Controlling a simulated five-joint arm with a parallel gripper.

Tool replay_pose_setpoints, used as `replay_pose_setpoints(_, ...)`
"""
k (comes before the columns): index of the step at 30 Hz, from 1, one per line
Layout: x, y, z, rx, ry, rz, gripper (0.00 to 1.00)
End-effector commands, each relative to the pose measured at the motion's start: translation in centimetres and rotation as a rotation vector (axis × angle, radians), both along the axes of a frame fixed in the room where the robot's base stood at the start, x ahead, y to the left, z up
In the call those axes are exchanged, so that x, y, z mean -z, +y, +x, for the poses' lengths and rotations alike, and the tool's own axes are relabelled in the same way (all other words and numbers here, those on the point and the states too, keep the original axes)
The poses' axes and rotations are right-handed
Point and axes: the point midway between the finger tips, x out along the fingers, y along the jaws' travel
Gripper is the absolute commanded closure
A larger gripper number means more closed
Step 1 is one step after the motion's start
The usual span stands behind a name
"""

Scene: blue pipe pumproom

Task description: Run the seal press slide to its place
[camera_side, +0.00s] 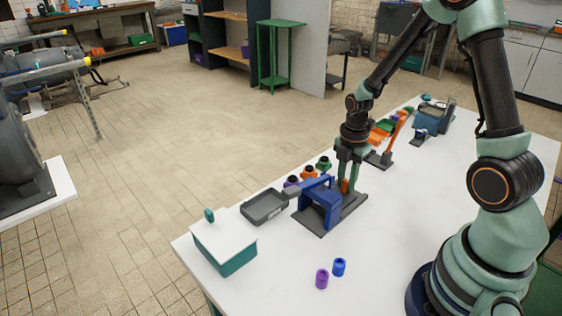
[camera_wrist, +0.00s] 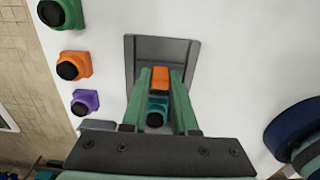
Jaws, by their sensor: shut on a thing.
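The seal press has a dark grey base plate (camera_side: 309,222) and a blue arch-shaped frame (camera_side: 321,201) at its left end. An orange grip piece (camera_side: 345,186), which appears to be part of the slide, stands over the right part of the base. My gripper (camera_side: 347,182) points down and is shut on this orange piece. In the wrist view the orange piece (camera_wrist: 160,79) sits between the green fingertips (camera_wrist: 161,88), with the grey base (camera_wrist: 165,48) beyond. My gripper hides the blue frame in that view.
Purple, orange (camera_side: 308,172) and green fittings stand behind the press. Purple (camera_side: 322,279) and blue (camera_side: 339,267) cylinders stand in front.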

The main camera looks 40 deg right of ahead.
Motion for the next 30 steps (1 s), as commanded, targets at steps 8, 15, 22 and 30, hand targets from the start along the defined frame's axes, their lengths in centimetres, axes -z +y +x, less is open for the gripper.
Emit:
replay_pose_setpoints(8,-0.1,3.5,0.0,-0.006,0.003,0.001,1.00)
replay_pose_setpoints(15,0.0,4.9,0.0,-0.001,0.002,0.000,1.00)
replay_pose_setpoints(22,0.0,5.0,0.0,-0.003,0.003,0.001,0.61)
replay_pose_setpoints(30,0.0,4.9,0.0,-0.001,0.002,0.000,0.43)
